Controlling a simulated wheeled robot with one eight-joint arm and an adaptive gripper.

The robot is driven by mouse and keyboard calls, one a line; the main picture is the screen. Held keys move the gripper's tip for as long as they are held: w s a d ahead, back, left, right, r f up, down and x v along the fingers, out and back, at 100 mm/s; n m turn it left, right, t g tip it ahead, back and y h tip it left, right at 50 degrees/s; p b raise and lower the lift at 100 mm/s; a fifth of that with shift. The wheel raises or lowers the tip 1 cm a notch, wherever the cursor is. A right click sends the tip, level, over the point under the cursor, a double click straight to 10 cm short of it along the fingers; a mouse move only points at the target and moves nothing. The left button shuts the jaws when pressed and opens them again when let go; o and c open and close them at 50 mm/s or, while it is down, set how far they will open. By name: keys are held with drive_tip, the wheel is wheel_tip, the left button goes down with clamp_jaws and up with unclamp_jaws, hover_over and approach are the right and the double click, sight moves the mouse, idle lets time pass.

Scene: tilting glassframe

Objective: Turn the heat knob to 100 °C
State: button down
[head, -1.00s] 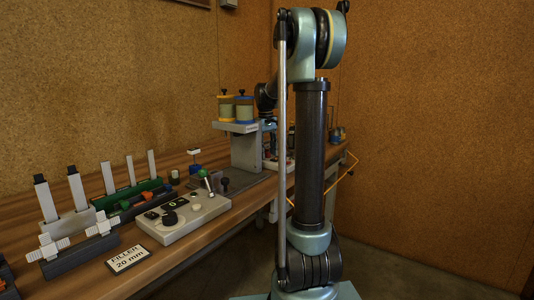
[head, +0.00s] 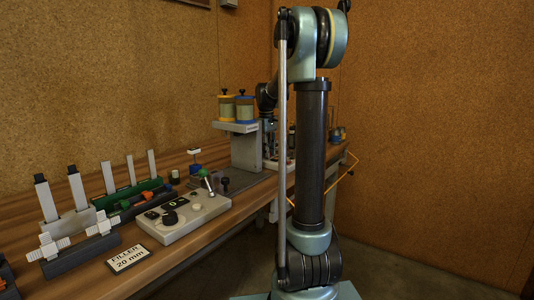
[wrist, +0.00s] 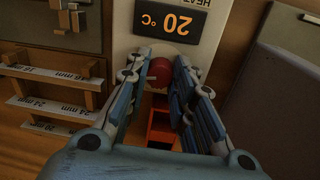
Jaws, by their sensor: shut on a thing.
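The heat knob (wrist: 160,72) is a round red knob below a dark display (wrist: 170,22) in the wrist view. The display reads 20 °C in orange and appears upside down. My gripper (wrist: 157,74) has its two blue-grey fingers on either side of the knob and is shut on it. The fingers cover the knob's sides, and no pointer mark on it is clear. In the head view, my own arm hides most of the gripper and the heat panel.
An orange-red open frame (wrist: 163,128) lies below the knob between my fingers. Labelled wooden racks (wrist: 55,105) stand at the left and a grey panel (wrist: 275,85) at the right. In the head view, a control box (head: 185,217) and a filler sign (head: 128,258) sit on the bench.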

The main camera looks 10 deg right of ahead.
drive_tip(key=n, duration=0.5)
drive_tip(key=shift+d, duration=0.15)
idle(0.3)
drive_tip(key=c, duration=1.3)
unclamp_jaws()
drive_tip(key=shift+c, duration=0.2)
drive_tip(key=m, duration=0.8)
wheel_tip(320, 180, up, 17)
drive_tip(key=a, duration=0.1)
drive_tip(key=shift+s+r+m, duration=0.15)
drive_tip(key=shift+r+m, duration=0.05)
drive_tip(key=shift+m, duration=0.1)
drive_tip(key=shift+a, duration=0.1)
drive_tip(key=shift+c, duration=0.4)
